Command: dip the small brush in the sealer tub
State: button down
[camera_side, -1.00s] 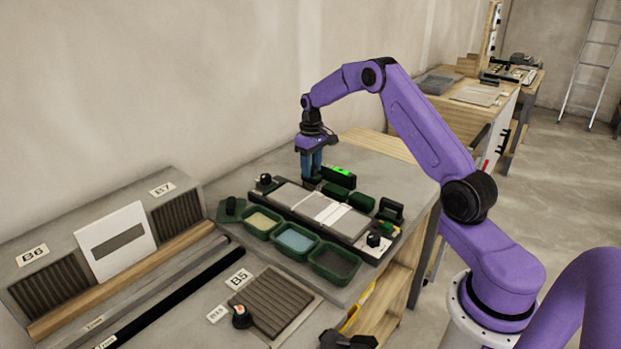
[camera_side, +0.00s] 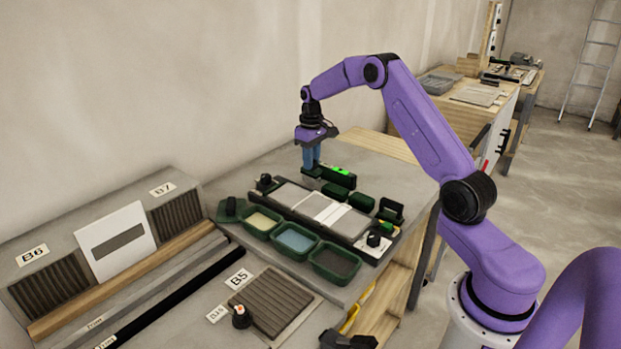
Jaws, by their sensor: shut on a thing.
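My gripper (camera_side: 311,167) points straight down near the back of the bench, at the left end of a dark green block with a bright green strip (camera_side: 341,173). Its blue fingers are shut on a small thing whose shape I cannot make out. I cannot tell the small brush apart from the dark green parts there. Three green tubs stand in a row at the front: one with tan content (camera_side: 262,221), one with pale blue content (camera_side: 295,240) and one with dark grey content (camera_side: 334,263). No label shows which is the sealer tub. The gripper is behind the tubs, apart from them.
A dark-framed tray with grey and white tiles (camera_side: 322,208) lies between gripper and tubs. Dark knobs stand at its ends, and a dark green stand (camera_side: 390,211) at its right. A ribbed pad (camera_side: 270,301) lies front left. Bare bench top (camera_side: 375,166) lies right of the gripper.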

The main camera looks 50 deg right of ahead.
jog(key=shift+r, duration=2.95)
jog(key=s+a+r, duration=0.1)
jog(key=s+a, duration=0.1)
jog(key=a, duration=1)
jog(key=s+a+r, duration=0.1)
jog(key=a+r, duration=0.1)
jog(key=a, duration=1.1)
jog(key=shift+d+f, duration=0.15)
jog(key=shift+f, duration=2.15)
jog(key=shift+d+f, duration=0.1)
jog(key=shift+f, duration=2.15)
notch_tip(320, 180, up, 9)
jog(key=shift+f, duration=0.2)
